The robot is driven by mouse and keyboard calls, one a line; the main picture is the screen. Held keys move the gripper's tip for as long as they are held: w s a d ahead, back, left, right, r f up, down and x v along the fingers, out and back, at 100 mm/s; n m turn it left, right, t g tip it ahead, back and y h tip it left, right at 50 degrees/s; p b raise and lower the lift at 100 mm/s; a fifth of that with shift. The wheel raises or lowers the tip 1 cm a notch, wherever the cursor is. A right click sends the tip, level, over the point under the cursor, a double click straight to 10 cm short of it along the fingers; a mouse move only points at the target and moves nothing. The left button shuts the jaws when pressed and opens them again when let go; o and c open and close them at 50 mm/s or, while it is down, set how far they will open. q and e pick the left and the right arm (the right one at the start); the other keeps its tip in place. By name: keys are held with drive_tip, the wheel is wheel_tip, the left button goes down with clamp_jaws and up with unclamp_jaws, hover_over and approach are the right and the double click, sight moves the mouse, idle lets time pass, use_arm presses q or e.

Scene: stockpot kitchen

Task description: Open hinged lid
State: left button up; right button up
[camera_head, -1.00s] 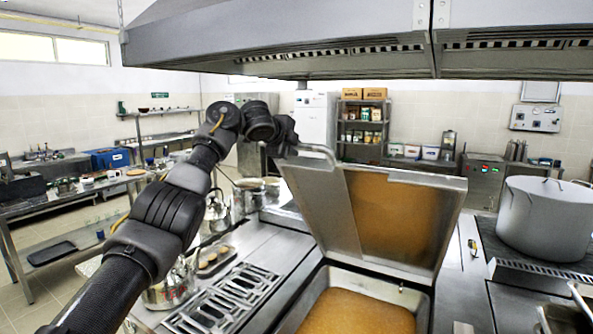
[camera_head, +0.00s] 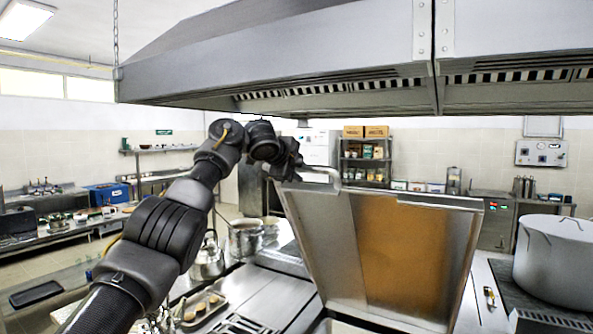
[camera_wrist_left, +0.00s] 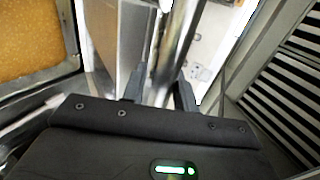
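The hinged lid (camera_head: 335,245) of the square cooking pan stands raised and tilted, its inner face showing an orange-brown patch. Its bar handle (camera_head: 325,173) is at the top left edge of the lid. My left gripper (camera_head: 294,168) is at this handle, with the arm coming in from the left. In the left wrist view, a metal bar passes between the two fingers (camera_wrist_left: 160,92), which look closed on it. The pan's orange contents (camera_wrist_left: 35,40) show at the top left there. In the head view the pan's inside is out of sight. My right gripper is not in view.
A range hood (camera_head: 290,70) hangs over the lid and my arm. A large stockpot (camera_head: 558,262) stands on the right. A kettle (camera_head: 207,260), a pot (camera_head: 245,238) and a tray of food (camera_head: 203,308) sit on the left side of the counter.

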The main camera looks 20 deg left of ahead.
use_arm(q)
drive_tip(key=shift+o, duration=1.1)
drive_tip(key=shift+w, duration=0.1)
drive_tip(key=shift+w+f, duration=0.1)
drive_tip(key=shift+s+b, duration=0.35)
drive_tip(key=shift+b, duration=0.05)
drive_tip(key=b+v, duration=0.5)
drive_tip(key=v, duration=0.5)
drive_tip(key=shift+r+b, duration=0.2)
drive_tip(key=shift+b, duration=0.1)
drive_tip(key=shift+s+a, duration=0.1)
drive_tip(key=shift+a, duration=0.05)
